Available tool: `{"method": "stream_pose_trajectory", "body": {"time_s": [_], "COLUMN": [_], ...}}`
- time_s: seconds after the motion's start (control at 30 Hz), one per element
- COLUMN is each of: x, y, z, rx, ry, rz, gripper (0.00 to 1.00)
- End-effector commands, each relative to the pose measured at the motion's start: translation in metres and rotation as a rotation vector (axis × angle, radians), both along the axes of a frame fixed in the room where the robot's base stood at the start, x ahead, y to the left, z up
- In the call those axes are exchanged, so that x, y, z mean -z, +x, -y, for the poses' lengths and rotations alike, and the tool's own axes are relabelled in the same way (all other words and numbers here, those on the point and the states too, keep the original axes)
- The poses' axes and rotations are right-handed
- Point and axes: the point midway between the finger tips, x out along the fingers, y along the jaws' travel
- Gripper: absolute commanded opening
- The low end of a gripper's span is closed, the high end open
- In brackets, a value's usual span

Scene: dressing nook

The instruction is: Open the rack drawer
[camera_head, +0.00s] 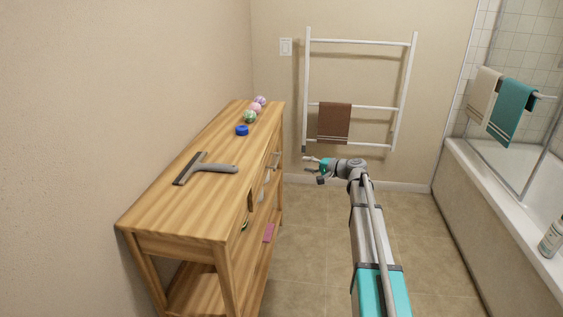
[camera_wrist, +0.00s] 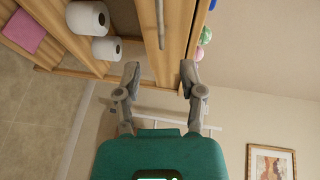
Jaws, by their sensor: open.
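The wooden rack (camera_head: 190,215) stands along the left wall, with drawer fronts under its top facing right. A grey bar handle (camera_head: 276,160) shows on the far part of the front. In the wrist view the drawer handle (camera_wrist: 160,28) is a thin bar against the wooden drawer front (camera_wrist: 147,14). My gripper (camera_head: 309,165) is just right of the rack's far end, pointing at its front. In the wrist view my gripper (camera_wrist: 160,76) is open and empty, its fingers to either side of the handle's line. The handle looks apart from the fingers. The drawer looks shut, though its edges are hard to see.
On the rack top are a squeegee (camera_head: 205,168), a blue round item (camera_head: 242,130) and several patterned balls (camera_head: 250,116). Paper rolls (camera_wrist: 87,17) and a pink item (camera_wrist: 25,32) sit below. A towel rail (camera_head: 358,107) stands behind; a bathtub (camera_head: 500,210) is right. Floor between is clear.

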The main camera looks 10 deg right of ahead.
Motion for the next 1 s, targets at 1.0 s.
{"method": "stream_pose_trajectory", "body": {"time_s": [1.0], "x": [0.023], "y": [0.080], "z": [-0.092], "rx": [-0.002], "ry": [-0.001], "rz": [-0.001], "gripper": [0.51]}}
